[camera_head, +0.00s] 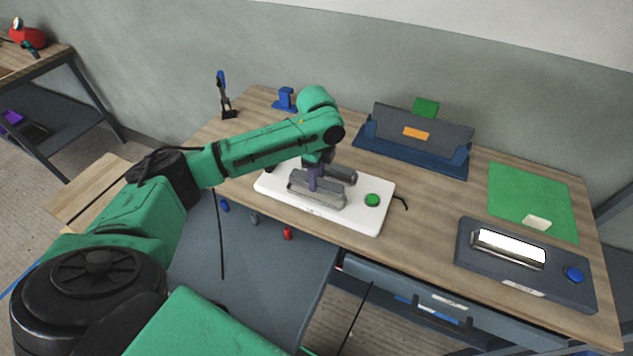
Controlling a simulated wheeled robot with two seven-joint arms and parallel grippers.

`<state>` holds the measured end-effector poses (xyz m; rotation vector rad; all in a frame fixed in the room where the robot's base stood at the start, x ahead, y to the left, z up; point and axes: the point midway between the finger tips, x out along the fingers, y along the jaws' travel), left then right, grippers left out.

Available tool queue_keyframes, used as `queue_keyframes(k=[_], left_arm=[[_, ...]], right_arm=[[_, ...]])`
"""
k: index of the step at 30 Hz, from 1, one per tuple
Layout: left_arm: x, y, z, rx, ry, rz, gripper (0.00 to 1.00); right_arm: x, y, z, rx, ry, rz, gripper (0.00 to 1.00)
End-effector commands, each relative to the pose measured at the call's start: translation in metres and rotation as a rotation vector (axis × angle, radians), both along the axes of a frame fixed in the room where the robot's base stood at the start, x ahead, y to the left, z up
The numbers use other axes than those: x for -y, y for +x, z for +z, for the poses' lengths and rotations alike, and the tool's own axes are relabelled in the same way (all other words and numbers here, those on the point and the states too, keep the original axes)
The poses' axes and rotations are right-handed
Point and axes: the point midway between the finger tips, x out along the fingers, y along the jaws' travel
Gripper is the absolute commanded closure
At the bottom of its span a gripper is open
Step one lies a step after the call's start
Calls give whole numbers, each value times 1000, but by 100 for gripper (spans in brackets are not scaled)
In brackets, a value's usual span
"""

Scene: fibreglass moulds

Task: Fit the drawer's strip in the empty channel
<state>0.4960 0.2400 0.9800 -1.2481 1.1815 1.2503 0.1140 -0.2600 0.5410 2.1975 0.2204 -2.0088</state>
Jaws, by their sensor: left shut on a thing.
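My left gripper (313,178) points down over the white base plate (358,222) and is shut on a grey block (322,197) there. Another grey rounded piece (343,175) lies just behind. The arm hides the plate's far left part, and no empty channel can be made out. The drawer (480,325) under the table's front edge is partly open, with a few blue and whitish pieces (438,311) in it. My right gripper is out of view.
A green button (372,200) sits on the white plate. To the right are a dark box (480,263) with a bright window and blue button, and a green mat (530,195) with a pale block (537,222). A dark blue stand (410,150) is behind. Bare wood (425,205) lies between.

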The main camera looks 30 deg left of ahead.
Motion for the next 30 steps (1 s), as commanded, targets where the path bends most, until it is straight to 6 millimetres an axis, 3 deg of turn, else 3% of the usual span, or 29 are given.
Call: queue_keyframes(k=[4, 12, 13, 15, 26, 30], left_arm=[[0, -1, -24, -3, 0, 1, 100], [0, 0, -28, 0, 0, 1, 100], [0, 0, -28, 0, 0, 1, 60], [0, 0, -28, 0, 0, 1, 33], [0, 0, -25, 0, 0, 0, 33], [0, 1, -3, 4, 0, -1, 33]], right_arm=[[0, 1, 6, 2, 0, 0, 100], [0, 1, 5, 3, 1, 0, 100], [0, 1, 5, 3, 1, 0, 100], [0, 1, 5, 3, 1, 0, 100], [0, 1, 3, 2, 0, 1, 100], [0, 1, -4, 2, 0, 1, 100]])
